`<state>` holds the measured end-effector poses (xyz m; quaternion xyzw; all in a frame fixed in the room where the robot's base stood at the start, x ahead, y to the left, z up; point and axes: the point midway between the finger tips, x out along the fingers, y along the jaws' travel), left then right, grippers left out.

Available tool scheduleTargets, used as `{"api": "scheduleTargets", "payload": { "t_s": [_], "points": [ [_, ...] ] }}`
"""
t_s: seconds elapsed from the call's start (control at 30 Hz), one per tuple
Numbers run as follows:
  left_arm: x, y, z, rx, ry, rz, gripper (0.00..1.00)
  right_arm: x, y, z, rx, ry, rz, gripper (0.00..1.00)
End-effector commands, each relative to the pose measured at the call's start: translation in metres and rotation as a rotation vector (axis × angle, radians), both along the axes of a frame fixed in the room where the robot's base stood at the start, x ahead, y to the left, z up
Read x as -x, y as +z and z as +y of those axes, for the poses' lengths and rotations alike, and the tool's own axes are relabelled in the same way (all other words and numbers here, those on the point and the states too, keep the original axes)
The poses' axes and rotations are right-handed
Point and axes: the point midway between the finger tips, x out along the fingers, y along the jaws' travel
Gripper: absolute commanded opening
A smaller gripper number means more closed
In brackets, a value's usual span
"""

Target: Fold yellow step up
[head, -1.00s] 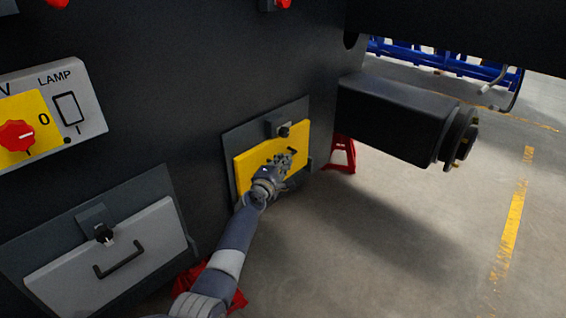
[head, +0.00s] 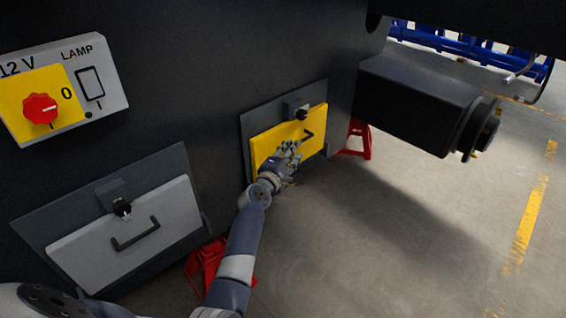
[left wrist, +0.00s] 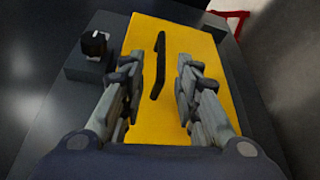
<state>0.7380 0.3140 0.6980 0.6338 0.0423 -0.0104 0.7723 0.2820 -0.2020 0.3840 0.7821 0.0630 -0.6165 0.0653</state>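The yellow step (head: 262,147) is a flat panel standing upright against a dark backing plate on the chassis side. It has a black bar handle (left wrist: 157,66) and a black latch knob (head: 303,114) above its top edge. My left gripper (head: 292,150) is in front of the panel, just below the handle, and covers part of the yellow face. In the left wrist view its two fingers (left wrist: 159,75) are apart, with the handle showing between and beyond them. I cannot tell any contact with the handle. My right gripper is not in view.
A grey panel (head: 90,250) with a handle and latch is at lower left. A lamp switch box (head: 108,70) is above it. Red stands (head: 360,139) are under the chassis, and a black axle (head: 415,108) juts out at right. Concrete floor lies open at right.

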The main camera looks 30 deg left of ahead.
Motion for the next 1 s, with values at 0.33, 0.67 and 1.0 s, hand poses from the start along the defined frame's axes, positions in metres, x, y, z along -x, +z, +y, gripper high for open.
{"api": "scheduleTargets", "payload": {
  "t_s": [0.33,0.67,1.0],
  "points": [
    [0.052,0.004,0.000,0.001,0.003,0.000,0.30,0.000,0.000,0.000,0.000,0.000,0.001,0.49],
    [0.064,0.006,0.000,0.000,0.003,-0.001,0.30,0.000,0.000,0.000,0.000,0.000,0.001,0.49],
    [0.064,0.006,0.000,0.000,0.003,-0.001,0.30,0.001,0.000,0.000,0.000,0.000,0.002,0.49]
  ]
}}
